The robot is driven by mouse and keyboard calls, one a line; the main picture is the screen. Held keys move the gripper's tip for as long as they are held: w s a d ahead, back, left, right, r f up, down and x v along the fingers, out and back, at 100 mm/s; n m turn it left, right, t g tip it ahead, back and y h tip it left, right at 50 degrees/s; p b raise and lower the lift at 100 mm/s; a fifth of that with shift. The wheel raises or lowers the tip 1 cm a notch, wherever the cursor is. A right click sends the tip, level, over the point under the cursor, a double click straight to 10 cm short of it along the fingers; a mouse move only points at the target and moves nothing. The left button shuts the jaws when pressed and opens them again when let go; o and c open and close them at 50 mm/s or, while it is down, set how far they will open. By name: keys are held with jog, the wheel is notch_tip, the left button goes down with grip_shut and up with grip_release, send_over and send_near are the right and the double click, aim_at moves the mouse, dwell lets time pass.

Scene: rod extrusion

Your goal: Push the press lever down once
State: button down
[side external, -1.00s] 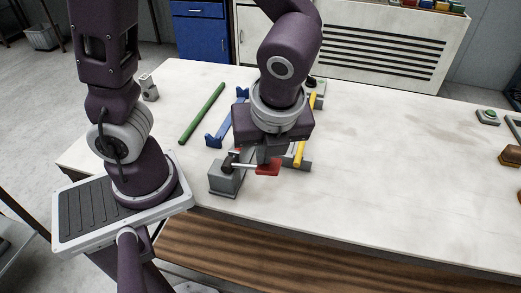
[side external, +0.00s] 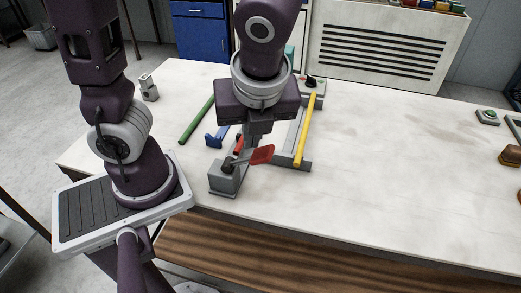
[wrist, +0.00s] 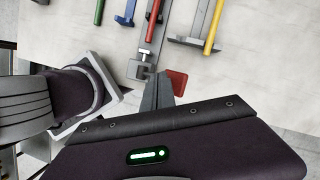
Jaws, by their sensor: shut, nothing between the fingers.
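The press is a grey block (side external: 225,180) at the table's front edge, also in the wrist view (wrist: 140,70). Its lever has a red paddle handle (side external: 263,154), seen in the wrist view too (wrist: 178,82). The lever tilts upward to the right from the press in the side view. My gripper (side external: 252,142) is shut and empty. In the wrist view, its fingers (wrist: 158,92) lie just left of the red handle. In the side view, they are just above and behind the lever; I cannot tell whether they touch it.
Behind the press lie a red rod (wrist: 152,22), a blue bracket (side external: 215,138), a green rod (side external: 201,120) and a yellow rod (side external: 304,130) on a grey frame (side external: 290,162). The table (side external: 400,165) to the right is mostly clear.

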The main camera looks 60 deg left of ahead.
aim_at(238, 162)
jog(key=shift+r, duration=0.1)
jog(key=r, duration=0.1)
jog(key=s+a+r, duration=0.2)
jog(key=r, duration=0.1)
jog(key=shift+r, duration=0.1)
dwell(0.5)
dwell(0.4)
jog(key=r+n+t+h, duration=0.1)
jog(key=n, duration=0.6)
jog(key=s+a+n+t+h, duration=0.1)
jog(key=n+t, duration=0.1)
jog(key=n, duration=0.5)
jog(key=s+a+r+n+t+h, duration=0.1)
jog(key=n, duration=0.7)
jog(key=shift+s+r+t+h, duration=0.25)
jog(key=shift+r+t+h, duration=0.05)
jog(key=shift+h, duration=0.1)
jog(key=shift+d, duration=0.1)
